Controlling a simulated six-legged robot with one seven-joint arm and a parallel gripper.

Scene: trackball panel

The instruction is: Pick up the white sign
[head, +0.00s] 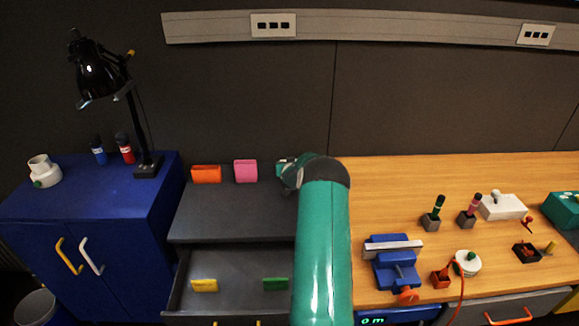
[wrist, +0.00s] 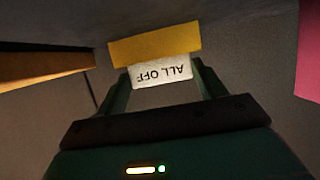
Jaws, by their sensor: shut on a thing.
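The white sign (wrist: 160,71) shows in the wrist view, with "ALL OFF" on it upside down. It sits between the two fingers of my gripper (wrist: 161,77), which is shut on it. A yellow piece (wrist: 152,46) lies directly beyond the sign, along its far edge; I cannot tell whether they touch. In the head view my arm hides the sign, and only part of my gripper's end shows near the back of the dark grey cabinet top (head: 225,222).
An orange holder (head: 206,175) and a pink holder (head: 245,171) stand at the back of the cabinet top, left of my arm. Below, an open drawer (head: 235,265) holds a yellow piece (head: 204,285) and a green piece (head: 275,284). A wooden bench (head: 400,185) stands to the right.

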